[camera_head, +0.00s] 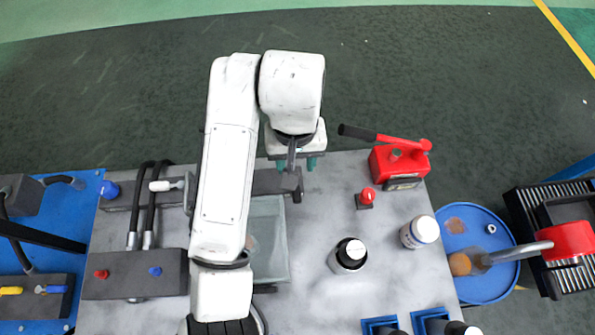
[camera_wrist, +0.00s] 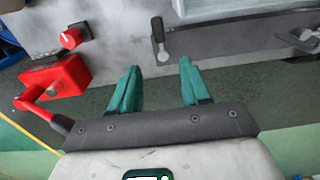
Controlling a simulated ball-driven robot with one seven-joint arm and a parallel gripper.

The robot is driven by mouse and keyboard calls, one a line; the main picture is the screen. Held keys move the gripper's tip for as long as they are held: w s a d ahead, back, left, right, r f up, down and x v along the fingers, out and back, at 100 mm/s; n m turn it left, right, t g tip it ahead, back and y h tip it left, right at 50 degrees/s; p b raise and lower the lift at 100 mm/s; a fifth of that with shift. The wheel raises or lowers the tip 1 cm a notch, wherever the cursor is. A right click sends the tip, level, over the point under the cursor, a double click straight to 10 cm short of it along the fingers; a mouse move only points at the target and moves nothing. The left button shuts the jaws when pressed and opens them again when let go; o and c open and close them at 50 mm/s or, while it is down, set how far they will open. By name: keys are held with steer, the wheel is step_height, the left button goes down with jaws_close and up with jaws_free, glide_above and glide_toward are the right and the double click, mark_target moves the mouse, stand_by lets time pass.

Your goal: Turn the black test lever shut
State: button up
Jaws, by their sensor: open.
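A grey valve bar (camera_head: 262,182) lies along the far edge of the grey bench. A dark lever (camera_head: 292,154) stands at its right end; the lever also shows in the wrist view (camera_wrist: 158,32), just ahead of my fingertips. My gripper (camera_head: 296,164) is open, with its teal fingers apart and nothing between them in the wrist view (camera_wrist: 160,72). It hangs over the bench's far edge, by the lever's end. I cannot tell whether the fingers touch the lever. My arm hides the middle of the bar in the head view.
A red hand pump (camera_head: 390,165) with a black-gripped handle stands to the right. A red knob (camera_head: 366,195) is near it. A white-handled lever (camera_head: 168,185) is at the bar's left. Black-capped (camera_head: 348,256) and white-capped (camera_head: 420,231) containers stand nearer. Beyond the bench is open floor.

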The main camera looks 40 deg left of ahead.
step_height(320, 180, down, 11)
steer(key=b, duration=0.3)
steer(key=shift+r, duration=0.15)
jaws_close()
stand_by(0.4)
